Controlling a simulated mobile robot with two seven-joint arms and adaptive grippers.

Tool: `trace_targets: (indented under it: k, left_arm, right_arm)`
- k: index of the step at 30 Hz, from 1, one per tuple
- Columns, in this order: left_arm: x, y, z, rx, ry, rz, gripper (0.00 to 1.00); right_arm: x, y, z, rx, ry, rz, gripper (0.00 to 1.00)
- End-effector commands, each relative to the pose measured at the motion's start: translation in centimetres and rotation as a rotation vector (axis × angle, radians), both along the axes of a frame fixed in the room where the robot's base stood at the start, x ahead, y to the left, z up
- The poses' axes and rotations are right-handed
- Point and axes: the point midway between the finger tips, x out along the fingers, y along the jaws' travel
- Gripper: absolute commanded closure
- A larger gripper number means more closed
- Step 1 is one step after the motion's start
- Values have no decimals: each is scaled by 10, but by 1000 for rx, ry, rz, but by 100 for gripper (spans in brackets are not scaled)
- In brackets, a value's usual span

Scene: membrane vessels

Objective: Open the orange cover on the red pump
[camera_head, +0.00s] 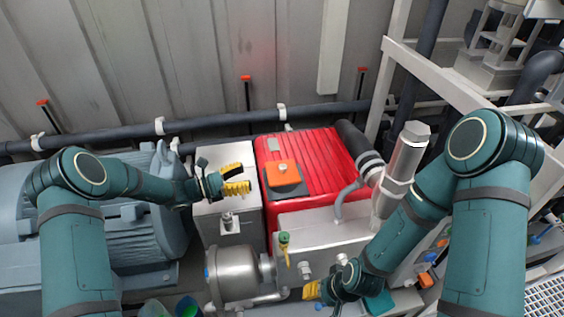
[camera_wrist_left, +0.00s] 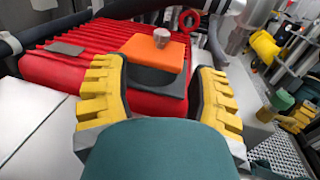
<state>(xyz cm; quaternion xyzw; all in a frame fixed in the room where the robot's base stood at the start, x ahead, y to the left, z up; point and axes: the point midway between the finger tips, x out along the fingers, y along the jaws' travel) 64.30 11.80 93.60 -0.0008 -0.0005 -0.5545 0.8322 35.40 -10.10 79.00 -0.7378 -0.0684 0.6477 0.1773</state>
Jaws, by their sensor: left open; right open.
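The red pump (camera_head: 325,157) has a ribbed top and stands in the middle of the head view. The orange cover (camera_head: 284,173) lies on a dark square base on the pump's left part. In the left wrist view the orange cover (camera_wrist_left: 150,54) has a pale knob on top and seems lowered over the dark base (camera_wrist_left: 160,82). My left gripper (camera_head: 238,181) is open and empty, just left of the cover; its yellow fingers (camera_wrist_left: 158,95) frame the dark base without visible contact. My right gripper (camera_head: 318,292) is low, in front of the pump, partly hidden by its own arm.
A grey box (camera_head: 228,225) stands left of the pump, with a blue-grey motor (camera_head: 135,240) further left. A silver cylinder (camera_head: 405,160) rises at the pump's right. A green-handled valve (camera_head: 284,240) stands in front. A dark pipe (camera_head: 220,121) runs behind.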

Motion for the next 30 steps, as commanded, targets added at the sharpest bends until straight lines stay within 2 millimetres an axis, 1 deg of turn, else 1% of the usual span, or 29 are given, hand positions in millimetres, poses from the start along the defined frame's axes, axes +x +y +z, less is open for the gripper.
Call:
trace_targets:
  k: [1,9,16,21,25,30]
  left_arm:
    - [3,-9,0,-1,-1,-4,41]
    - [22,-58,-1,1,-1,-5,41]
    - [38,-95,0,1,-1,-4,41]
    - [45,-111,-1,2,1,-3,41]
    - [47,-116,0,2,1,-2,41]
    - [48,-117,0,2,1,-1,41]
  right_arm:
    - [0,0,0,0,1,0,53]
    - [-1,0,-3,0,2,2,53]
    - [-2,0,-5,0,3,2,53]
    - [-2,0,-5,0,4,4,53]
    - [-2,0,-6,0,4,4,53]
    - [-2,0,-6,1,5,4,53]
